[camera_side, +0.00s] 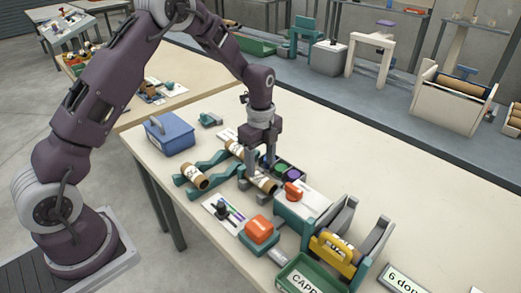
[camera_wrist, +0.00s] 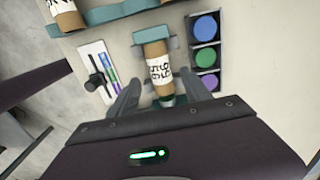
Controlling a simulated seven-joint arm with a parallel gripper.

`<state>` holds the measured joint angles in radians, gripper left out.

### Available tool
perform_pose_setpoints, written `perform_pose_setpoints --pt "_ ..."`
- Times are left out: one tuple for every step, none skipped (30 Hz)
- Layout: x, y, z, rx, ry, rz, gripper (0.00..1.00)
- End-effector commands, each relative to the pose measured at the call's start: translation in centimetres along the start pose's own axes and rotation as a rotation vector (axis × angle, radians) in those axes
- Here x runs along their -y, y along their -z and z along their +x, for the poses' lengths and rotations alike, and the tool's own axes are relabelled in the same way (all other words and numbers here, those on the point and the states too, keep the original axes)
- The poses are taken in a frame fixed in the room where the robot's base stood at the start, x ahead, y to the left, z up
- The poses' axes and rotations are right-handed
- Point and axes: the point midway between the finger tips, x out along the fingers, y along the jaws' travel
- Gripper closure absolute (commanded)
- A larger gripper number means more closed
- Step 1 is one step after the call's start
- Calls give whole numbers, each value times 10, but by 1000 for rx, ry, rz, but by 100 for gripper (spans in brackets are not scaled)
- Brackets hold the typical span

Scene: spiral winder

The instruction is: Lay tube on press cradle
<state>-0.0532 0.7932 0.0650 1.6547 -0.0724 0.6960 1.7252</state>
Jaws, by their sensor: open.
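A brown cardboard tube (camera_side: 264,182) with a white printed label lies below my gripper (camera_side: 260,169). In the wrist view the tube (camera_wrist: 159,70) rests lengthwise on the press cradle, whose teal end pieces (camera_wrist: 152,36) show at its far and near ends. My gripper (camera_wrist: 159,82) is open, with one finger on each side of the tube and a visible gap to it. The tube's near end is partly hidden by my gripper's body. Two more labelled tubes (camera_side: 195,176) (camera_side: 236,149) lie on the wavy teal rack (camera_side: 207,163).
A dark tray with blue, green and purple discs (camera_wrist: 205,55) stands close right of the tube. A slider panel (camera_wrist: 97,80) lies to its left. A blue box (camera_side: 169,135), an orange-topped block (camera_side: 259,231), a yellow-handled device (camera_side: 333,253) and a green bin (camera_side: 305,276) surround the work.

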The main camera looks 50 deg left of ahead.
Motion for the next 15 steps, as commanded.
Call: perform_pose_setpoints --pt "1 0 -16 0 6 -2 43" --pt "1 0 -24 0 6 -1 43" --pt "1 0 -34 0 6 -1 43" --pt "1 0 -41 1 4 0 43" --pt "1 0 -47 1 5 0 43" --pt "1 0 -55 0 4 -1 43" --pt "1 0 -59 0 2 -1 43" --pt "1 0 -63 0 2 -1 43" --pt "0 0 -67 0 2 -2 43" --pt "0 0 -70 0 1 -2 43" --pt "0 0 -71 0 1 -2 43" --pt "0 0 -72 0 0 -2 43" --pt "0 0 -73 0 0 -2 43" --pt "0 0 -73 0 0 -2 43" --pt "0 0 -74 0 0 -4 43"
